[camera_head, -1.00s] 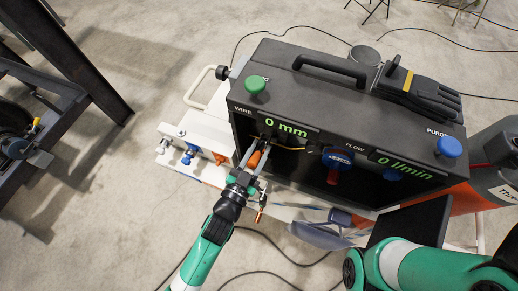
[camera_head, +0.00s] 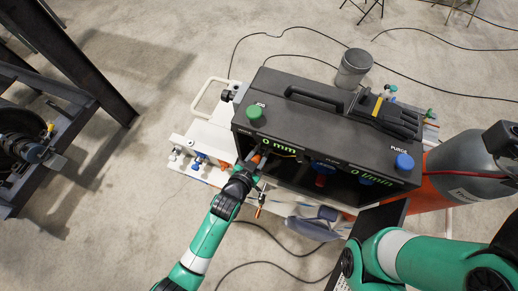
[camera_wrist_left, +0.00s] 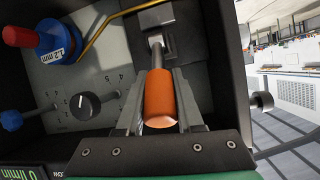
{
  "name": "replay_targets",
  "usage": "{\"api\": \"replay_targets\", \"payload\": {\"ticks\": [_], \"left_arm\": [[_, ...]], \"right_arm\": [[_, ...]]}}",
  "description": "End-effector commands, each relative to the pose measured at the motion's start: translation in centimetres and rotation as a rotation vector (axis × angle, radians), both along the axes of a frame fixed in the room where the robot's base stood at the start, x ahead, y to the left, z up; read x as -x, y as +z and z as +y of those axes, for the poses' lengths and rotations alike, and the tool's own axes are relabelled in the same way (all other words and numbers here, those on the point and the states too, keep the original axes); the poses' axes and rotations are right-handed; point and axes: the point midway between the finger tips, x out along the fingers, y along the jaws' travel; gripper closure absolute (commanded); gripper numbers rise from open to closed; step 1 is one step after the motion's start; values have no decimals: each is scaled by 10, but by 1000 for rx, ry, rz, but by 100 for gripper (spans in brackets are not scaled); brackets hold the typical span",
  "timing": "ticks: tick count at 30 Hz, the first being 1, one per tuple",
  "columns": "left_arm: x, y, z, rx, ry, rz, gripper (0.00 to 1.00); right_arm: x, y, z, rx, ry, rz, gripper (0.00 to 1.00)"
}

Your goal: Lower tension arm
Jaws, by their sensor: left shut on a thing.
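The tension arm has an orange handle on a metal rod. In the left wrist view the handle (camera_wrist_left: 160,97) lies between the two fingers of my left gripper (camera_wrist_left: 160,105), and the rod runs up to a metal block (camera_wrist_left: 155,18). My left gripper (camera_head: 257,161) is shut on this handle inside the open front of the dark feeder box (camera_head: 330,130). In the head view the fingers and box edge hide most of the handle. My right arm enters at the lower right, but its gripper is not in view.
Box walls enclose the gripper. A grey cylinder (camera_head: 468,172) stands to the right. Cables lie on the floor.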

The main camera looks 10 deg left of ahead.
Motion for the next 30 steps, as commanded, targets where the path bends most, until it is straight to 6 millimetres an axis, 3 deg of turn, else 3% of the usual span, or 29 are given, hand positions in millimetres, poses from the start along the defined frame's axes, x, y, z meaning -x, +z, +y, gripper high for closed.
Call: {"api": "replay_targets", "payload": {"ticks": [1, 9, 25, 26, 30], "left_arm": [[-3, 9, -1, -4, 1, 25, 100], [-9, 8, -2, -26, 0, 145, 100], [-11, 6, -2, -33, 0, 178, 100], [-11, 6, -2, -33, 0, 178, 62], [-11, 5, -2, -33, 0, 178, 37]], "right_arm": [[0, 12, 0, 0, 0, 0, 50], [0, 26, 0, 0, 0, 1, 50], [0, 28, 0, 0, 0, 0, 50], [0, 28, 0, 0, 0, 0, 50], [0, 28, 0, 0, 0, 0, 50]]}}
